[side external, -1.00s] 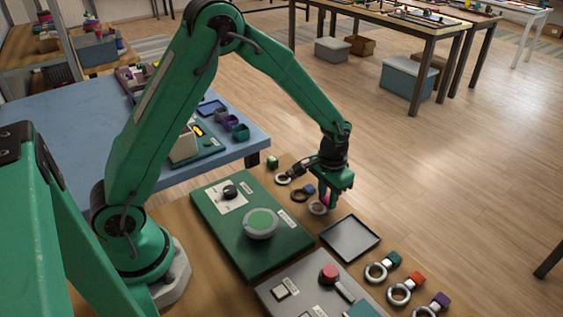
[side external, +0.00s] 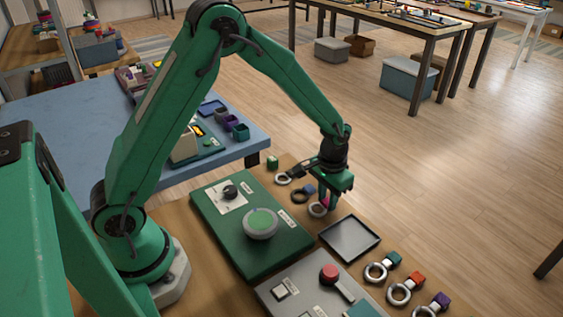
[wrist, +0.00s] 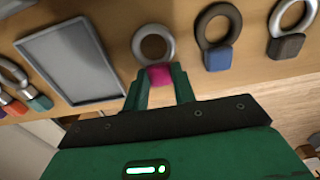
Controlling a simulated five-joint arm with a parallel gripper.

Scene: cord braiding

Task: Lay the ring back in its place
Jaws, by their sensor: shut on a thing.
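A silver ring with a pink block (wrist: 159,75) is at my gripper (wrist: 160,86). In the wrist view the two green fingers are shut on the pink block, and the round ring (wrist: 153,43) sticks out beyond the fingertips over the wooden table. In the side view my gripper (side external: 328,206) points down at the table's far edge, with the ring (side external: 318,209) at its fingertips. I cannot tell whether the ring touches the table. The grey tray (wrist: 70,62) is empty and lies beside the ring; it also shows in the side view (side external: 349,240).
A dark ring with a blue block (wrist: 221,58) and a ring with a dark block (wrist: 286,46) lie to one side. Several rings with coloured blocks (side external: 399,293) lie beyond the tray. A green panel with a round button (side external: 280,249) and a grey panel (side external: 297,277) stand nearby.

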